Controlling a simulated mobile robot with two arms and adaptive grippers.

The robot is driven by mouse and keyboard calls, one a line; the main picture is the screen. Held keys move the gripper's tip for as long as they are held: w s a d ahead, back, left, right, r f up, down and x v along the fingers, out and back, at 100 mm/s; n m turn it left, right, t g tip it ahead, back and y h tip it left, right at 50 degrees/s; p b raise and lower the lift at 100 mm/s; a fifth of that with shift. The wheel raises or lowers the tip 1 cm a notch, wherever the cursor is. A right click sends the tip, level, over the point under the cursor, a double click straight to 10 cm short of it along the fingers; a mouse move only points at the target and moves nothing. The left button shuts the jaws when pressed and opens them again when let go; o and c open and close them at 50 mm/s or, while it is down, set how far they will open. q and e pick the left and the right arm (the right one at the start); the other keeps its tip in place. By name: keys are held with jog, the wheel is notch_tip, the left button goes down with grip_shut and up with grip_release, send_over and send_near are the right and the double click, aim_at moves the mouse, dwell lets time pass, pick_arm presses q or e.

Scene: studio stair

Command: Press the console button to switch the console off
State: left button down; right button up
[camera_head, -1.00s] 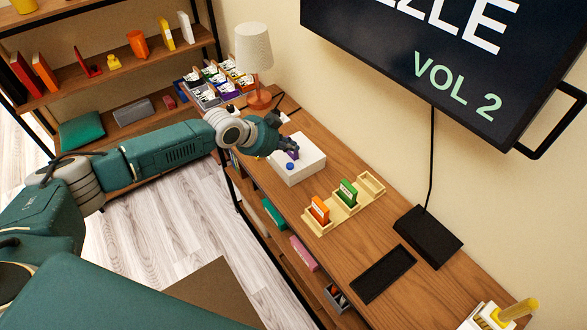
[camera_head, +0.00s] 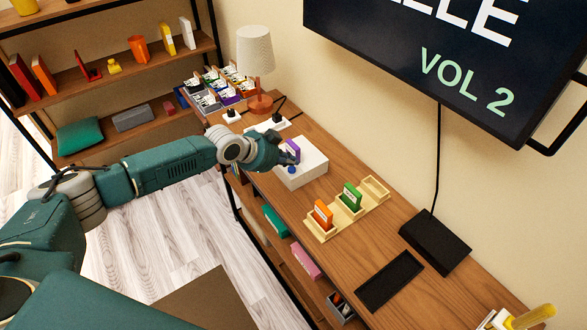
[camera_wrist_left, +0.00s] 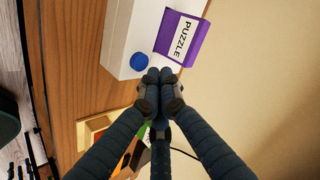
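The white console (camera_head: 310,168) stands on the wooden sideboard, with a purple cartridge (camera_head: 293,149) upright in it. It also shows in the left wrist view (camera_wrist_left: 124,38), where the cartridge (camera_wrist_left: 180,40) reads "PUZZLE". The round blue button (camera_head: 291,170) is on the console's top near its front edge and also shows in the wrist view (camera_wrist_left: 139,61). My left gripper (camera_head: 288,159) is over the console, close by the button and the cartridge. In the wrist view its fingertips (camera_wrist_left: 160,76) are together and empty, just beside the button; contact cannot be told. My right gripper is out of view.
A wooden rack (camera_head: 345,213) with an orange and a green cartridge stands right of the console. A black tray (camera_head: 390,281) and a black box (camera_head: 435,240) lie farther right. A lamp (camera_head: 256,60) stands behind left. A TV screen (camera_head: 450,50) hangs above.

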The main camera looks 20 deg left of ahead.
aim_at(291, 170)
pick_arm(q)
jog(key=shift+w, duration=0.1)
dwell(0.7)
jog(key=shift+f+b, duration=0.5)
jog(key=shift+f, duration=0.05)
jog(key=shift+f+b, duration=0.4)
jog(key=shift+f, duration=0.05)
dwell(0.4)
dwell(0.4)
jog(key=shift+r+p, duration=0.7)
jog(key=shift+r, duration=0.15)
notch_tip(291, 170, up, 5)
jog(key=p, duration=0.4)
